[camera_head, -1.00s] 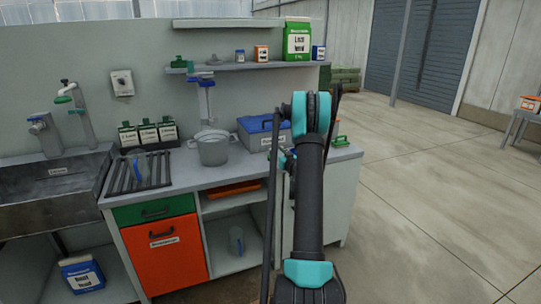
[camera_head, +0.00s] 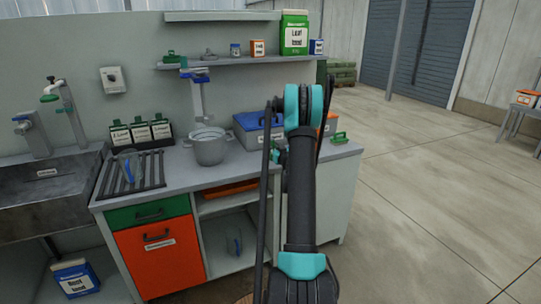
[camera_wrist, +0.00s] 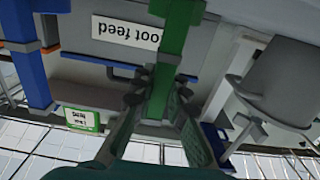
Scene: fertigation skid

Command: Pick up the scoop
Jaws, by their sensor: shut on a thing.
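In the wrist view, which is upside down, my gripper (camera_wrist: 158,92) is shut on a green bar (camera_wrist: 178,28). The bar looks like the handle of the scoop; the rest of it is cut off at the top edge, so I cannot tell its full shape. Behind it is a grey surface with a white "root feed" label (camera_wrist: 126,32). In the head view my own arm hides the gripper and what it holds. A small green item (camera_head: 340,137) lies on the counter's right end; I cannot tell what it is.
A grey pot (camera_head: 209,150) stands on the counter (camera_head: 190,170), left of a grey box with a blue lid (camera_head: 250,120). A dark rack (camera_head: 120,180) lies near the sink. A shelf (camera_head: 225,62) with packages hangs behind. Open floor lies to the right.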

